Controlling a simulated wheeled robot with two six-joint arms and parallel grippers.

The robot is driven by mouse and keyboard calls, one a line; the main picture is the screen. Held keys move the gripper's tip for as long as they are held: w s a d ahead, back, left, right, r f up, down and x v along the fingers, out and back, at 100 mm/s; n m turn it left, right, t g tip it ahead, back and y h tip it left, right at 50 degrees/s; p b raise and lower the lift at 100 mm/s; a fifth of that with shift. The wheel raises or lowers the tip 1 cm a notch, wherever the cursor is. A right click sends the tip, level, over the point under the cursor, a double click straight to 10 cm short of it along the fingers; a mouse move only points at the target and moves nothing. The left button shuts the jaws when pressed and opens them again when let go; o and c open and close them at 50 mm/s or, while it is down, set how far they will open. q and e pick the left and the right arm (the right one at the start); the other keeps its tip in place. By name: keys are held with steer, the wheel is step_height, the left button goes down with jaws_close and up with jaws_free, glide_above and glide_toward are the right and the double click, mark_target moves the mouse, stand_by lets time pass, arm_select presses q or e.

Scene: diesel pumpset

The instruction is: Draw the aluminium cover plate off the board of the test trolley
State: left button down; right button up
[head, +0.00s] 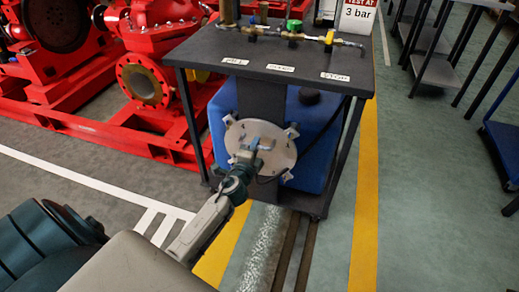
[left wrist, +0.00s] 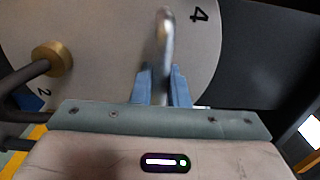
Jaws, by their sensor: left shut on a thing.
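The aluminium cover plate (head: 284,153) is a pale round disc on the front of the test trolley's dark board (head: 262,98), with several lugs around its rim. In the left wrist view the plate (left wrist: 100,40) fills the upper left, marked 2 and 4, and the dark board (left wrist: 268,50) is behind it. My left gripper (head: 256,150) is at the plate's middle. Its blue fingers (left wrist: 161,85) are shut on the plate's upright metal handle (left wrist: 164,40). I cannot tell whether the plate touches the board. My right gripper is not in view.
A brass fitting (left wrist: 52,58) with a dark hose is at the plate's left in the left wrist view. A blue tank (head: 315,140) is behind the board, under the dark trolley top (head: 285,72). Red pumpsets (head: 150,60) stand left.

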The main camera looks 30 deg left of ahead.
arm_select(q)
steer(key=shift+r, duration=0.15)
stand_by(0.3)
steer(key=shift+s, duration=0.25)
steer(key=shift+v, duration=2.65)
stand_by(0.7)
steer(key=shift+b+v, duration=0.55)
steer(key=shift+v, duration=1.8)
steer(key=shift+d+r, duration=0.15)
